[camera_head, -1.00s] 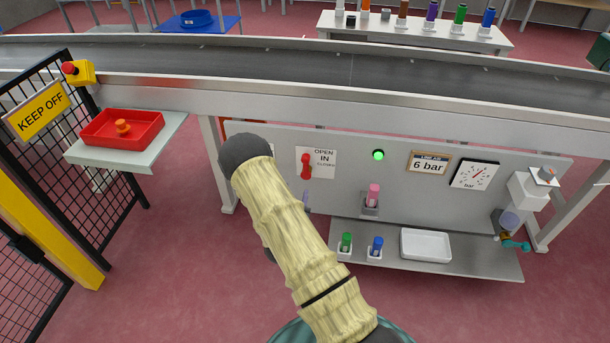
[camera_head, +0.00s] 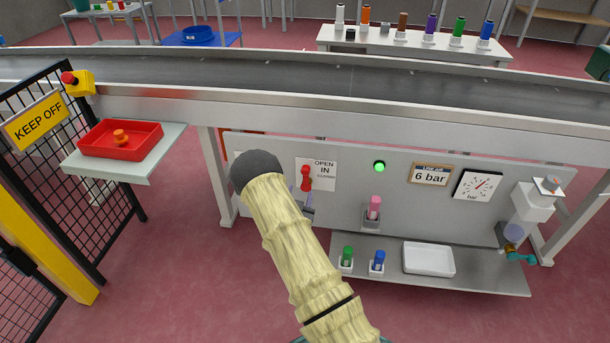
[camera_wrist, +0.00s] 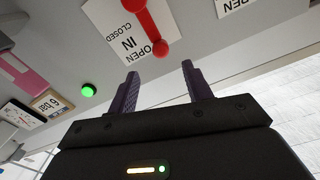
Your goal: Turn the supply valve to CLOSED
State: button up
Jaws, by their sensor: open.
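The supply valve's red handle (camera_head: 306,178) is on the grey panel, beside a white label (camera_head: 323,172) reading OPEN, IN and CLOSED. It stands about upright in the head view. In the wrist view the red handle (camera_wrist: 148,25) appears upside down, its round end beside the word OPEN. My gripper (camera_wrist: 160,70) is open and empty, its two dark fingers pointing towards the panel. The handle lies beyond the fingertips, apart from them in the picture. In the head view my arm hides most of the gripper.
A green lamp (camera_head: 379,167), a 6 bar sign (camera_head: 430,174) and a gauge (camera_head: 478,186) are right of the valve. A shelf (camera_head: 475,281) below bears a white tray (camera_head: 429,259). The conveyor (camera_head: 350,80) runs above. A black fence (camera_head: 75,150) stands left.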

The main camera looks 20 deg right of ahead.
aim_at(305, 174)
jog(key=b+x, duration=0.2)
jog(key=x, duration=0.9)
jog(key=shift+w+d+b, duration=0.15)
jog(key=shift+d+b, duration=0.05)
jog(key=shift+b, duration=0.15)
jog(key=shift+a, duration=0.1)
jog(key=shift+a, duration=0.2)
jog(key=c, duration=0.4)
jog(key=shift+d, duration=0.25)
grip_shut()
